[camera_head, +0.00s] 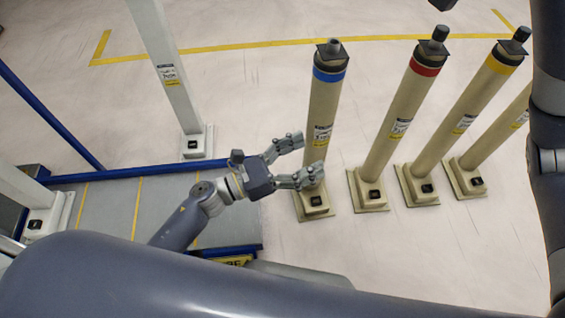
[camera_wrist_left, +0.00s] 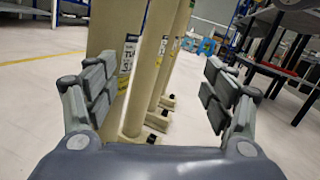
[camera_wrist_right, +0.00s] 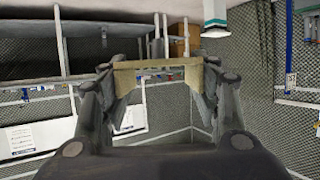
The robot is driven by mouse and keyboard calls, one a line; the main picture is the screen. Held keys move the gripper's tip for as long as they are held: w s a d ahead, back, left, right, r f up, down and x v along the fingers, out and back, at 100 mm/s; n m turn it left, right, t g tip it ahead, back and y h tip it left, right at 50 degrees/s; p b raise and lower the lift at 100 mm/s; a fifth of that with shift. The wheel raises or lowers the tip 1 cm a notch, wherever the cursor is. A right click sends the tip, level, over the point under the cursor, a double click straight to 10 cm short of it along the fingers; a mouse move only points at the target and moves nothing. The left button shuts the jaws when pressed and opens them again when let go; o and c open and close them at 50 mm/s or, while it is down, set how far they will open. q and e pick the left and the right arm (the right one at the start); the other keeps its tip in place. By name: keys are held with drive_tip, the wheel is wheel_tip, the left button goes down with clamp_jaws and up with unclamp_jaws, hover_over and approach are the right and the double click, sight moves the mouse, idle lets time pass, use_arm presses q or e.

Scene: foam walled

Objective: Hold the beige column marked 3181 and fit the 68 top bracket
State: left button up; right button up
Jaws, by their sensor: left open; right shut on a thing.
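Beige columns stand in a row in the head view: blue-banded (camera_head: 326,100), red-banded (camera_head: 396,125), yellow-banded (camera_head: 465,110) and one cut off at the right edge (camera_head: 498,140). Their labels are too small for me to read 3181. My left gripper (camera_head: 307,155) is open beside the blue-banded column's lower part; one finger overlaps it in view, and I cannot tell whether they touch. In the left wrist view, columns (camera_wrist_left: 133,110) show beyond the open fingers. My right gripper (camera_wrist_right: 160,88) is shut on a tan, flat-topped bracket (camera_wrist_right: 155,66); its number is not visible.
A pale post (camera_head: 165,65) and a grey platform with blue rails (camera_head: 125,205) stand at the left. Square bases (camera_head: 368,190) sit close together on the floor. Open floor (camera_head: 410,260) lies in front. Shelving (camera_wrist_right: 90,55) and mesh walls show in the right wrist view.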

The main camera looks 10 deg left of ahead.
sight(318, 140)
use_arm(q)
drive_tip(key=w+a+f+t+y, duration=0.1)
drive_tip(key=a+f+t+y, duration=0.3)
drive_tip(key=f, duration=0.3)
drive_tip(key=shift+n+g, duration=0.3)
drive_tip(key=shift+g, duration=0.4)
drive_tip(key=x, duration=1.1)
drive_tip(key=shift+w+a, duration=0.25)
drive_tip(key=shift+w, duration=0.1)
drive_tip(key=shift+c, duration=0.2)
clamp_jaws()
use_arm(e)
drive_tip(key=shift+m+t+h, duration=0.5)
drive_tip(key=shift+m, duration=0.1)
drive_tip(key=shift+s+f, duration=0.1)
drive_tip(key=shift+f, duration=2.25)
drive_tip(key=shift+d+f, duration=0.1)
drive_tip(key=shift+f, duration=0.3)
